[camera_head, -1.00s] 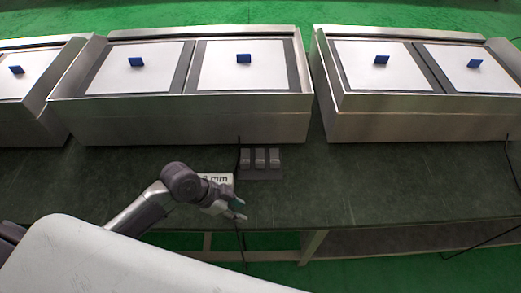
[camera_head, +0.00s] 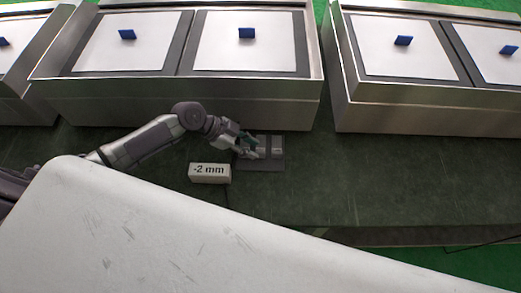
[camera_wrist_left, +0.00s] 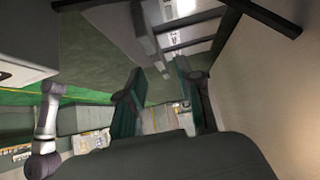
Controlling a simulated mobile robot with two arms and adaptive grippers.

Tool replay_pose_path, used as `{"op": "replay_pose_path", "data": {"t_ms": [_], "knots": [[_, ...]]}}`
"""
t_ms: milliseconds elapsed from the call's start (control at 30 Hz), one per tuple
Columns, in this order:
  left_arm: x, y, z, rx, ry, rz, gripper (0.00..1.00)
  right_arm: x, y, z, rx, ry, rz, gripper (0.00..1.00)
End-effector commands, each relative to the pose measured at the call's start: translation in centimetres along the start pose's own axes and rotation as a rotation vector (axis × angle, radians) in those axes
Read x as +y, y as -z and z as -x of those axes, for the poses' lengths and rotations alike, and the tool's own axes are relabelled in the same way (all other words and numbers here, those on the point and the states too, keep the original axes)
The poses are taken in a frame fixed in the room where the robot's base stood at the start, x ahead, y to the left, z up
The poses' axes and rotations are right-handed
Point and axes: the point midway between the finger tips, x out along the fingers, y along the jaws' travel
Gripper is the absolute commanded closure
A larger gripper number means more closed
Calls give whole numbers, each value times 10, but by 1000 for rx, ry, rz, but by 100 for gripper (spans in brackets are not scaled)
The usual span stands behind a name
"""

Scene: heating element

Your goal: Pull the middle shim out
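Several grey shims stand in a row in a dark holder (camera_head: 270,166) on the green table in the head view. Two of them, including the middle-looking shim (camera_head: 262,142) and the right shim (camera_head: 277,142), show; the left one is hidden behind my gripper. My left gripper (camera_head: 253,147) is at the left side of the row, close to the shims; contact cannot be told. In the left wrist view its two dark green fingers (camera_wrist_left: 158,98) are apart, with no held object clear between them. Grey bars (camera_wrist_left: 150,38) show beyond the fingertips. My right gripper is not in view.
A white block marked "-2 mm" (camera_head: 209,173) lies left of the holder, below my left arm. A metal heater unit (camera_head: 180,104) with blue tabs stands just behind, another (camera_head: 430,119) at the right. The table right of the holder is clear.

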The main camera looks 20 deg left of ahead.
Motion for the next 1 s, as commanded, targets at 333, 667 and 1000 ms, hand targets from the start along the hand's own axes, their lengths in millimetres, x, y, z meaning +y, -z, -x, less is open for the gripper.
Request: {"op": "replay_pose_path", "data": {"t_ms": [333, 667, 1000], "knots": [[0, 0, -41, -1, 0, 0, 65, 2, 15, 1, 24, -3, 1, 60], [0, 0, -43, -1, 0, 0, 68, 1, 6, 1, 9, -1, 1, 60], [0, 0, -43, -1, 0, 0, 100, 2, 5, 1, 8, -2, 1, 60]]}}
